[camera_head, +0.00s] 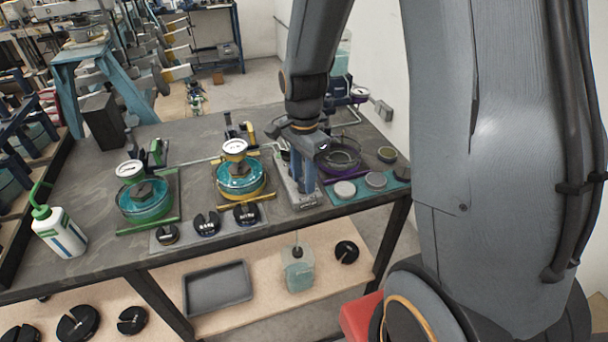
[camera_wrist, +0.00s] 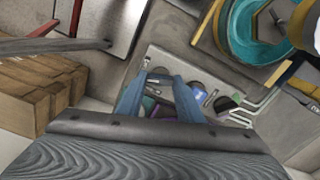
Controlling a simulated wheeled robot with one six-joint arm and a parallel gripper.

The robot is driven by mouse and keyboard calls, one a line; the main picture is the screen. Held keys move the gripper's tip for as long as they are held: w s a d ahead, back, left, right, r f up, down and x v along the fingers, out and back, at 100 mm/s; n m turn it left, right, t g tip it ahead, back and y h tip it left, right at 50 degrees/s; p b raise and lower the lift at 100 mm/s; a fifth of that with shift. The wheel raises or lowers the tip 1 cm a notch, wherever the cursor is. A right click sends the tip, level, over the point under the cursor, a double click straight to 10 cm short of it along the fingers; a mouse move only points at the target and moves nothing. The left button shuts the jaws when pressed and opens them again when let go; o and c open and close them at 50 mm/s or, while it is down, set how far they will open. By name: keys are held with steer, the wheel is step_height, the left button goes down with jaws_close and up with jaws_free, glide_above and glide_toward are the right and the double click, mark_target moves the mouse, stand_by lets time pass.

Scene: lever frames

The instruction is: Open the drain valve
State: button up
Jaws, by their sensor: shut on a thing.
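My gripper (camera_wrist: 157,98) shows in the wrist view with its two blue fingers on either side of a dark lever-like handle (camera_wrist: 160,88). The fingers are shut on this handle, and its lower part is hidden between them. The handle stands over a light grey panel (camera_wrist: 213,112) with dark round spots, a blue label and pale lines. In the head view my arm reaches down to the grey panel (camera_head: 301,196) at the table's front edge, between the yellow and purple rigs. My wrist hides most of the handle there. I cannot tell how far the handle is turned.
A yellow-based rig (camera_head: 240,178) with a gauge stands left of the panel, and a green one (camera_head: 145,202) further left. A purple rig (camera_head: 340,156) is close on the right. A squeeze bottle (camera_head: 62,236) stands at the left. A clear container (camera_head: 298,272) sits on the lower shelf.

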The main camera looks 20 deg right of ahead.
steer(key=shift+w+m, duration=0.1)
steer(key=shift+m, duration=0.2)
steer(key=o, duration=1.1)
steer(key=shift+r+b, duration=0.9)
steer(key=shift+r, duration=3.05)
